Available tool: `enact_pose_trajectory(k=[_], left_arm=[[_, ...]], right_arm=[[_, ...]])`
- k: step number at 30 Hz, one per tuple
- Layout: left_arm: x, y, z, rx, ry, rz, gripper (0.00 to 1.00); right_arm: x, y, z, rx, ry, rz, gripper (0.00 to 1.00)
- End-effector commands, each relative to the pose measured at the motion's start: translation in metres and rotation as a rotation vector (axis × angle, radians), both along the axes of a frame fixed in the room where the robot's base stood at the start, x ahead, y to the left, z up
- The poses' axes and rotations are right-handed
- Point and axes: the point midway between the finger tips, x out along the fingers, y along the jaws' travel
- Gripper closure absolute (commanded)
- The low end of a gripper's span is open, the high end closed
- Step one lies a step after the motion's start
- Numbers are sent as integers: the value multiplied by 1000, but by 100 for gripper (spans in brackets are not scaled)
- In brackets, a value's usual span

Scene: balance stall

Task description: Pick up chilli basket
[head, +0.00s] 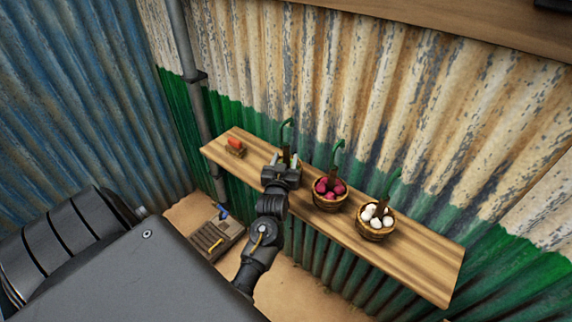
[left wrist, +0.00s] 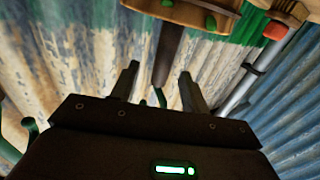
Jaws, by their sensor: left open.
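The chilli basket (left wrist: 200,12) shows at the top edge of the left wrist view as a wooden rim with green pieces inside. Its brown upright handle (left wrist: 166,55) reaches in between my left gripper's two fingers. In the head view its green hooked top (head: 285,131) rises behind my left gripper (head: 287,160), which hides most of the basket. My left gripper also shows in the left wrist view (left wrist: 158,82). It is open, with the handle in its gap as seen there; contact cannot be told. My right gripper is not in view.
A wooden shelf (head: 420,270) runs along the corrugated wall. A basket of red onions (head: 330,196) and one of white bulbs (head: 375,230) stand to the right, with hooked handles. An orange item (head: 235,144) lies at the left end. A crate (head: 212,238) sits below.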

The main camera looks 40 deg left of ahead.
Motion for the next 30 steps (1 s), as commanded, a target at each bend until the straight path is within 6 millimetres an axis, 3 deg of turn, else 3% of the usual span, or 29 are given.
enact_pose_trajectory(k=[1, 3, 9, 16, 26, 30], left_arm=[[7, 6, -6, 2, -4, 1, 54], [15, 13, -7, 2, -3, 1, 54], [31, 22, -4, 2, -1, -1, 54], [31, 22, -3, 1, 0, -1, 54], [31, 22, -3, 1, 0, -1, 98], [31, 22, -3, 1, 0, -1, 100]], right_arm=[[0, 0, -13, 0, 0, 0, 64], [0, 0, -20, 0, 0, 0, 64], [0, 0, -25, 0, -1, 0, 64], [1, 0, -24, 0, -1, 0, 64], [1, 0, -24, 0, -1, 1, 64], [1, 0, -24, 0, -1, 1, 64]])
